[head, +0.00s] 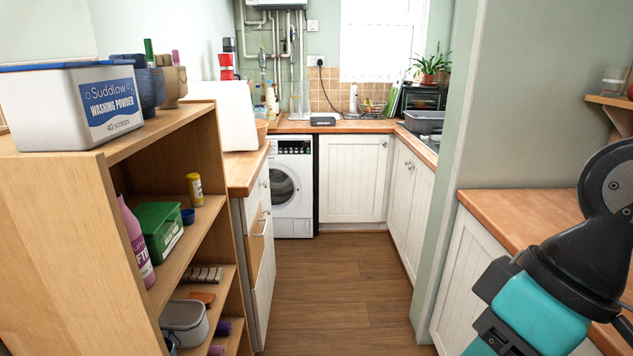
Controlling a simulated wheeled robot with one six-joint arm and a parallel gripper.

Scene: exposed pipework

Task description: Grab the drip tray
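I cannot pick out a drip tray with certainty. A small dark grey, low box-like thing (323,121) sits on the back worktop below the pipes and could be it, but it is too small to tell. A grey basin (425,121) sits on the right-hand worktop by the sink. My arm, black and teal, fills the lower right. My gripper's fingertips are not in view.
A wooden shelf unit (190,130) stands close at left, with a washing powder tub (72,105) on top. A wall end (452,180) and a wooden worktop (525,215) stand at right. Clear wooden floor (325,285) runs between to the washing machine (292,187).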

